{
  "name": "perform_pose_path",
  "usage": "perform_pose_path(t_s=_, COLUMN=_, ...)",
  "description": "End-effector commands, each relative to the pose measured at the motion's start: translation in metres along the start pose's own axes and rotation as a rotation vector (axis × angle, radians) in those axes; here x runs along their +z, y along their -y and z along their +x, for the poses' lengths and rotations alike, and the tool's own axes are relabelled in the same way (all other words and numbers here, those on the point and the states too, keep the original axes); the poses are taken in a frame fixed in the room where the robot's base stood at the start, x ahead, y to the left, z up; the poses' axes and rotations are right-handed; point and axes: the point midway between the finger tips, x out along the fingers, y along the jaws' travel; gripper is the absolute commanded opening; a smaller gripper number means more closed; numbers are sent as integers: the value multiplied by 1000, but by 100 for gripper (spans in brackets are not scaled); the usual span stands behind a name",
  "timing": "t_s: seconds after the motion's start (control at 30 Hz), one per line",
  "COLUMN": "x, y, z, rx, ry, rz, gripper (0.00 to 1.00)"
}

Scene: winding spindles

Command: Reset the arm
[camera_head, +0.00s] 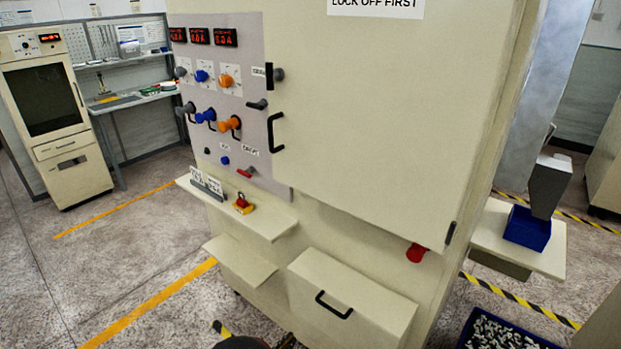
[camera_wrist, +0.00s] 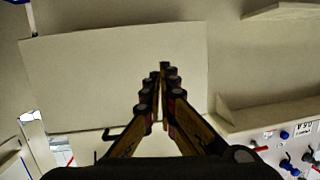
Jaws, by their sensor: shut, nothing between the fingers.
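My gripper (camera_wrist: 163,70) shows in the wrist view with its yellow and black fingers together at the tips and nothing between them. It points at a plain cream cabinet face and appears apart from it. In the head view only dark parts at the bottom edge show, and I cannot make out the fingertips there. The cream cabinet (camera_head: 390,120) fills the middle of the head view. Its control panel (camera_head: 222,95) carries red displays and grey, blue and orange knobs.
A blue bin (camera_head: 527,229) stands on a side shelf at right. A tray of small parts (camera_head: 500,330) is lower right. Open floor lies left.

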Motion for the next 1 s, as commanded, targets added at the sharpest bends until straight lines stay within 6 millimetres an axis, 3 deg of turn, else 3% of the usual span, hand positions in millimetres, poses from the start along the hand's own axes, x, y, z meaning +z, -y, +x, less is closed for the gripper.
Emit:
perform_pose_path(t_s=0.03, x=25, y=7, z=-2, rx=-55, ry=88, rz=-24, gripper=0)
perform_pose_path(t_s=0.1, x=58, y=22, z=-11, rx=-140, ry=222, rz=-54, gripper=0)
perform_pose_path(t_s=0.2, x=87, y=47, z=-37, rx=-266, ry=408, rz=-94, gripper=0)
perform_pose_path(t_s=0.37, x=96, y=75, z=-87, rx=-440, ry=689, rz=-161, gripper=0)
perform_pose_path(t_s=0.5, x=69, y=79, z=-130, rx=-569, ry=902, rz=-233, gripper=0)
perform_pose_path(t_s=0.67, x=6, y=50, z=-168, rx=-682, ry=1094, rz=-342, gripper=0)
perform_pose_path(t_s=0.87, x=-84, y=-25, z=-187, rx=-737, ry=1223, rz=-489, gripper=0)
perform_pose_path(t_s=1.0, x=-142, y=-91, z=-188, rx=-723, ry=1251, rz=-576, gripper=0)
